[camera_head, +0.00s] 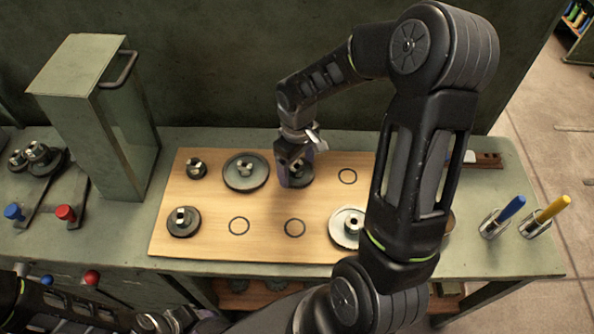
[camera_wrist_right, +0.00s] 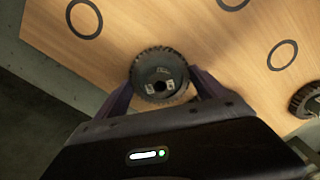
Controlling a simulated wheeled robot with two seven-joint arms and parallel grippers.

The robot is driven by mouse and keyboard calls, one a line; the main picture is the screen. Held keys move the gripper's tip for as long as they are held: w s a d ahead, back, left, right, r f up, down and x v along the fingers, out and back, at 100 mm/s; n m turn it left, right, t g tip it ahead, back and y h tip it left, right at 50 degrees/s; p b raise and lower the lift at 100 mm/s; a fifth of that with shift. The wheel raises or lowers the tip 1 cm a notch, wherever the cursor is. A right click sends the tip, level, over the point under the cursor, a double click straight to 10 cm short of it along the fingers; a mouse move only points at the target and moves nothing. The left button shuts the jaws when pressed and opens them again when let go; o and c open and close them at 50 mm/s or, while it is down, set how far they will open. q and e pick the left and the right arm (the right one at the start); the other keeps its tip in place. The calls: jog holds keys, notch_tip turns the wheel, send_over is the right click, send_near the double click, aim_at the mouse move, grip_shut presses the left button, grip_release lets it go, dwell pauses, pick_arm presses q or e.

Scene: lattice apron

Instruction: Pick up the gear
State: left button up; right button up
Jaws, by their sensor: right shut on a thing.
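A dark toothed gear (camera_wrist_right: 159,76) with a lighter hub sits between the two fingers of my right gripper (camera_wrist_right: 158,88) in the right wrist view. In the head view the gear (camera_head: 301,178) shows partly beside the fingers of my right gripper (camera_head: 295,170), at the back middle of the wooden board (camera_head: 205,240). The right gripper is shut on this gear. I cannot tell whether the gear touches the board. My left arm shows at the lower left of the head view, but its fingertips do not show.
Other gears stand on the board: a small one (camera_head: 196,168), a wide one (camera_head: 246,172), one at front left (camera_head: 183,222) and a pale one (camera_head: 347,228) partly behind my arm. Printed circles (camera_head: 239,226) are empty. A green metal box (camera_head: 100,120) stands left. Screwdrivers (camera_head: 510,209) stand right.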

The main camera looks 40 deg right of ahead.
jog(key=c, duration=1.4)
jog(key=shift+o, duration=0.2)
jog(key=shift+w+r, duration=0.15)
jog(key=shift+r, duration=0.4)
notch_tip(320, 180, up, 9)
jog(key=b, duration=0.1)
